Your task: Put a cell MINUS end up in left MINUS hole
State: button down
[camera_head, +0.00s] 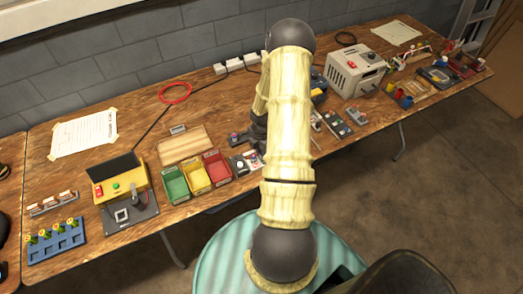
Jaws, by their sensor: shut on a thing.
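My gripper (258,132) is a dark shape mostly hidden behind my pale arm, over the middle of the bench. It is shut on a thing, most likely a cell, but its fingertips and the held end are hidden. A small dark device with a pale round top (239,163) sits just below and left of the gripper, partly covered by the arm. I cannot make out MINUS holes or markings from here.
Green (175,185), yellow (195,176) and red (217,168) bins stand left of the arm. A yellow machine (118,183) and a blue rack (55,241) are further left. A beige box (355,72) stands to the right. Small devices crowd the bench right of the arm.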

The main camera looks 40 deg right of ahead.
jog(key=shift+f, duration=0.2)
dwell(0.6)
jog(key=c, duration=1.2)
grip_release()
jog(key=shift+r, duration=0.1)
jog(key=shift+r+p, duration=3.4)
